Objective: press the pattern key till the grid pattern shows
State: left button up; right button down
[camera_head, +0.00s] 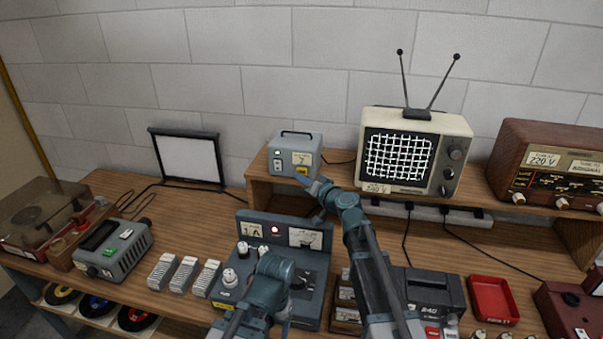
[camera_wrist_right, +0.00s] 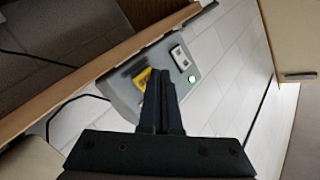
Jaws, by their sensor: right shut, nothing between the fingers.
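The television (camera_head: 413,150) on the shelf has a cream case and shows a white grid on a dark screen. To its left is a grey box with a handle (camera_head: 284,143), a small lit light, white switch parts and a yellow patch (camera_head: 301,170). In the right wrist view the box (camera_wrist_right: 122,90) shows a green light and the yellow patch (camera_wrist_right: 141,77). My right gripper (camera_head: 306,182) is shut and empty at the box's lower front. Its fingertips (camera_wrist_right: 160,72) appear beside the yellow patch; touching or apart I cannot tell. My left arm shows low in the middle, but not its fingers.
A grey meter unit (camera_head: 254,230) with a red light stands on the bench below the shelf. A brown radio (camera_head: 545,160) stands right of the television. A red tray (camera_head: 493,299) lies at right. Cables hang below the shelf. Bench space left of the meter unit is partly clear.

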jog(key=s, duration=0.2)
jog(key=s+a, duration=0.1)
jog(key=s, duration=0.2)
jog(key=shift+a, duration=0.1)
dwell(0.3)
dwell(0.6)
